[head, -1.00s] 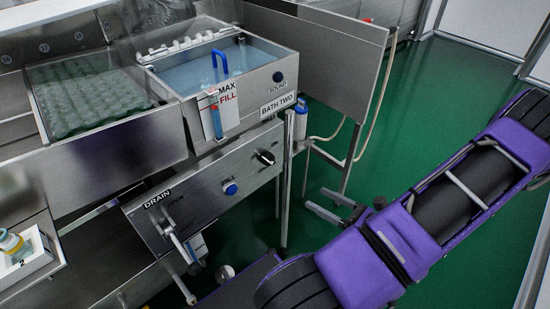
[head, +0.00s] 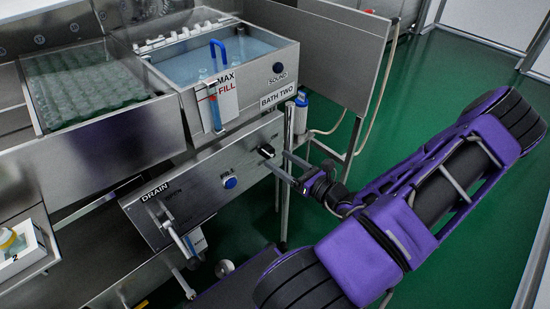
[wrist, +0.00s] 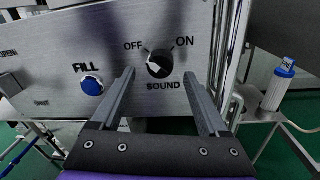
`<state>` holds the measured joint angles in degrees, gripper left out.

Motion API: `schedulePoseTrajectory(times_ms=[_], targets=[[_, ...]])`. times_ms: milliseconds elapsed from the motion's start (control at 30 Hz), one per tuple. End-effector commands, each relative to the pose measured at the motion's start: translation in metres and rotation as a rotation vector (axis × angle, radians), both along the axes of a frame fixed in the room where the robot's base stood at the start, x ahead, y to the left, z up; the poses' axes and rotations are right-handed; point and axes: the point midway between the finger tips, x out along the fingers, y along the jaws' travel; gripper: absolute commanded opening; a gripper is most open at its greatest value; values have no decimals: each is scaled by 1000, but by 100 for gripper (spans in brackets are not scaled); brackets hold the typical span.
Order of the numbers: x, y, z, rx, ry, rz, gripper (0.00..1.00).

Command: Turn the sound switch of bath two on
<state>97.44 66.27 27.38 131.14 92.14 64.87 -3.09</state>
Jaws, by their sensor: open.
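The sound switch (wrist: 160,64) is a round black knob on the steel panel. It sits below and between the OFF and ON marks, with the word SOUND under it. Its pale mark seems to lie on the left, OFF side. In the head view the knob (head: 266,151) is at the panel's right end, below the bath two label (head: 277,96). My gripper (wrist: 159,75) is open and empty, its fingers pointing at the panel on either side of the knob. In the head view my gripper (head: 283,164) is just right of the knob; contact cannot be told.
A blue FILL button (wrist: 91,85) is left of the knob. A drain lever (head: 178,238) hangs at the panel's left end. A steel post (head: 288,130) and a blue-topped bottle (head: 300,112) stand to the right. Green floor is clear beyond.

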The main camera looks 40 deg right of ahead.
Motion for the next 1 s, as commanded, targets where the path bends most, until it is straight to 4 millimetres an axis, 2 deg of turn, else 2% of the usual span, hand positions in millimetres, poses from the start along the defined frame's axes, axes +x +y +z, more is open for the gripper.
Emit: schedulePoseTrajectory(times_ms=[100, 200, 567, 900, 1000], targets=[[16, 3, -1, 0, 0, 1, 78], [23, 3, -1, -2, 1, 0, 78], [27, 4, 0, -1, 1, -1, 76], [27, 3, 0, -1, 1, -2, 15], [27, 3, 0, -1, 1, -2, 0]])
